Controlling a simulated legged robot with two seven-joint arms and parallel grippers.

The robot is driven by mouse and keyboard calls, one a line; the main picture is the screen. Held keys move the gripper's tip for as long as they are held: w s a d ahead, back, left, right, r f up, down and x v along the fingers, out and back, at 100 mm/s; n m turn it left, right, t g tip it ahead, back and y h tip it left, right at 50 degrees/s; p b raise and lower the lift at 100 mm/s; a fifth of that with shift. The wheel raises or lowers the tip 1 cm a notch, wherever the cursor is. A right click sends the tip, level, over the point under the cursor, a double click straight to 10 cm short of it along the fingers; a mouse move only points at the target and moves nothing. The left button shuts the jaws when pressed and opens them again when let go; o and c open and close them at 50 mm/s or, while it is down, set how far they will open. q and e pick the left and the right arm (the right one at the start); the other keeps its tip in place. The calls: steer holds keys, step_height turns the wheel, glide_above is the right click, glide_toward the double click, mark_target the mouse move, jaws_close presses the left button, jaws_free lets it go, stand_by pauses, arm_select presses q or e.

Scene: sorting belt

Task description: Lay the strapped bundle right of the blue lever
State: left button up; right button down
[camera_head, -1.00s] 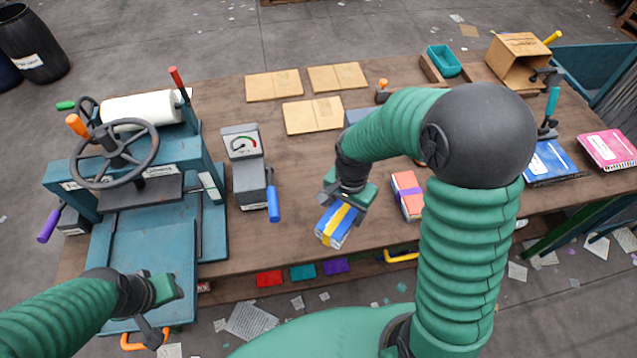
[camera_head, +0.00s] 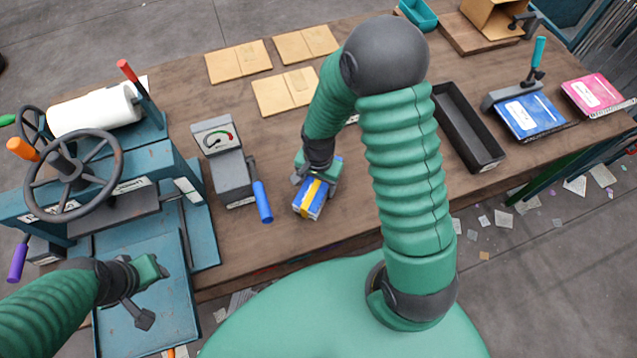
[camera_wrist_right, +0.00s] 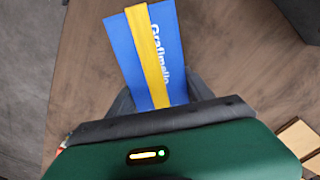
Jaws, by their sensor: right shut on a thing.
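The strapped bundle (camera_head: 311,198) is blue with a yellow strap. My right gripper (camera_head: 317,178) is shut on it, over the brown table just right of the blue lever. In the right wrist view the bundle (camera_wrist_right: 147,55) sticks out of the jaws, with white lettering beside the strap; its other end is hidden by the gripper. Whether it touches the table I cannot tell. The blue lever (camera_head: 262,202) stands on the right side of a grey gauge box (camera_head: 230,180). My left gripper (camera_head: 150,292) is over the teal press at lower left, its jaws apart and empty.
A teal press with a handwheel (camera_head: 72,172) fills the left. Tan cards (camera_head: 286,92) lie at the back. A black tray (camera_head: 468,128), a blue notebook (camera_head: 530,115) and a pink notebook (camera_head: 597,95) lie to the right. My right arm hides part of the table middle.

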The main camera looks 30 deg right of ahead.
mark_target(319, 184)
steer(key=shift+s+r, duration=0.1)
steer(key=shift+s, duration=0.2)
steer(key=shift+f, duration=0.2)
steer(key=shift+c, duration=2)
jaws_free()
steer(key=shift+w, duration=0.1)
steer(key=shift+r, duration=0.1)
step_height(319, 184, up, 12)
steer(key=shift+f+p, duration=0.1)
steer(key=shift+p, duration=0.4)
steer(key=shift+s+a+r+n, duration=0.2)
steer(key=shift+a+r+n, duration=0.05)
steer(key=shift+r+n, duration=0.05)
steer(key=s+a+n+t, duration=0.1)
steer(key=n, duration=0.2)
steer(key=s+a+r+n, duration=0.1)
steer(key=n, duration=0.3)
steer(key=s+a+n+t, duration=0.1)
steer(key=s+a+n, duration=0.1)
steer(key=n, duration=0.2)
steer(key=shift+r+t, duration=0.3)
